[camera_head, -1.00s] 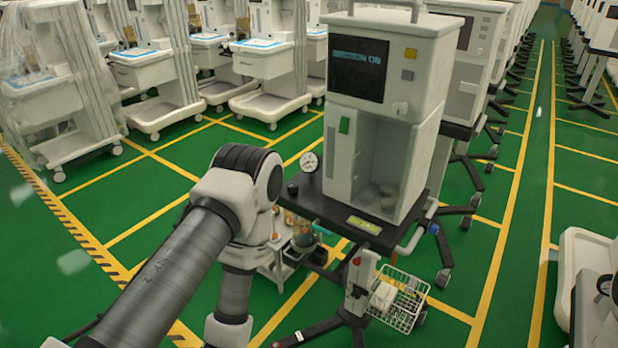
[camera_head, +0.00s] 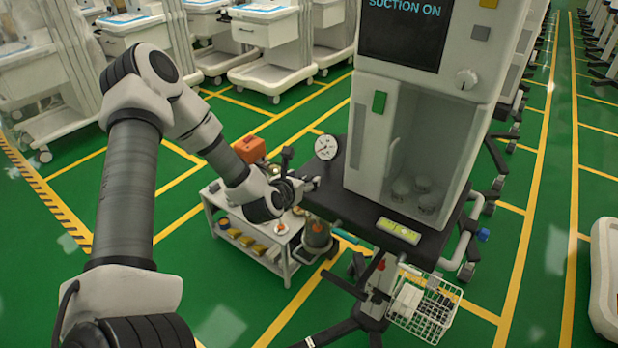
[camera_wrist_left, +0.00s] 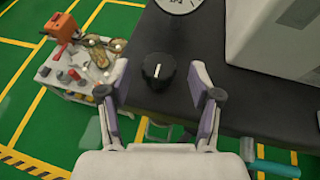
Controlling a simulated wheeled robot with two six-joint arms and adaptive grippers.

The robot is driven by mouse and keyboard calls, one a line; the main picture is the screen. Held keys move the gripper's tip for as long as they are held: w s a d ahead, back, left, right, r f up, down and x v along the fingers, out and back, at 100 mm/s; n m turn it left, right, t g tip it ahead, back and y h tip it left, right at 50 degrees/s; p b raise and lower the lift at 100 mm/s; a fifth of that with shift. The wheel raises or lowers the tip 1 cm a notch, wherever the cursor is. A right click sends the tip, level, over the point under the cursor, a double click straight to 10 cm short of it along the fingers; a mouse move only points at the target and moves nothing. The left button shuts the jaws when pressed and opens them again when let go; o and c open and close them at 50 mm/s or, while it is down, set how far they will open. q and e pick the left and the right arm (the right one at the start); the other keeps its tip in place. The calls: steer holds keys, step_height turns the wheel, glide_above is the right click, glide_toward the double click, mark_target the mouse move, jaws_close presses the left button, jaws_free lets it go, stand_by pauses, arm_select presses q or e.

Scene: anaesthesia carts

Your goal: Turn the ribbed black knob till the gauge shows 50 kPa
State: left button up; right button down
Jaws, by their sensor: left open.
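The ribbed black knob (camera_wrist_left: 158,72) stands on the dark shelf in the left wrist view, with a white line on its top. My left gripper (camera_wrist_left: 162,95) is open, its two pale fingers on either side of the knob's near side; I cannot tell if they touch it. In the head view the left gripper (camera_head: 305,184) is at the shelf's left edge, and the knob is not clearly seen there. The gauge (camera_head: 326,147) is a white round dial behind the gripper; its reading is too small to tell. My right gripper is not in view.
A white cart (camera_head: 418,140) with a screen reading SUCTION ON stands on the dark shelf (camera_head: 350,207). A small trolley (camera_head: 285,235) with containers is below left. A wire basket (camera_head: 425,310) hangs in front.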

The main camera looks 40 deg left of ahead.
mark_target(305, 177)
arm_select(q)
steer(key=shift+x, duration=1.05)
steer(key=shift+w+a+f, duration=0.15)
steer(key=shift+w+a, duration=0.1)
steer(key=shift+w, duration=0.1)
steer(key=shift+d, duration=0.1)
steer(key=c, duration=1.2)
steer(key=shift+o, duration=0.2)
steer(key=shift+f, duration=0.1)
